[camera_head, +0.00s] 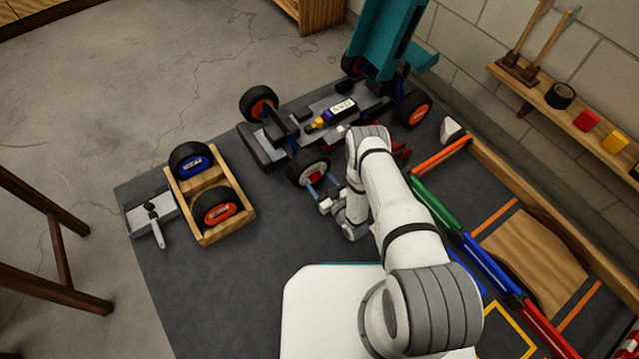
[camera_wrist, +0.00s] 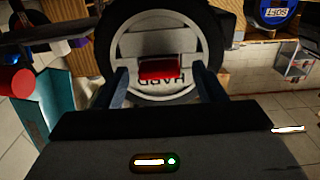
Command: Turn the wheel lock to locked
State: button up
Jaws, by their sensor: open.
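The front wheel (camera_head: 309,171) nearest my gripper is on the racecar (camera_head: 291,137) and has a dark tyre. In the wrist view the wheel (camera_wrist: 105,40) fills the upper middle, with a white disc face and upside-down lettering that seems to read HARD. The red wheel lock (camera_wrist: 160,68) is a wide bar lying across the disc, roughly level in the picture. My gripper (camera_head: 321,183) faces the wheel. In the wrist view my gripper (camera_wrist: 162,76) is open, with one finger to each side of the red lock. I cannot tell whether either finger touches it.
A wooden crate (camera_head: 240,225) with blue-marked and orange-marked wheels stands left on the dark mat (camera_head: 190,290). A grey tray (camera_head: 135,220) with a tool lies beside it. The raised teal body part (camera_head: 385,35) is behind the car. Coloured rails (camera_head: 435,203) run along the right.

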jog(key=c, duration=0.9)
jog(key=shift+a, duration=0.3)
jog(key=shift+c, duration=0.4)
jog(key=shift+s+d, duration=0.1)
jog(key=shift+d, duration=0.1)
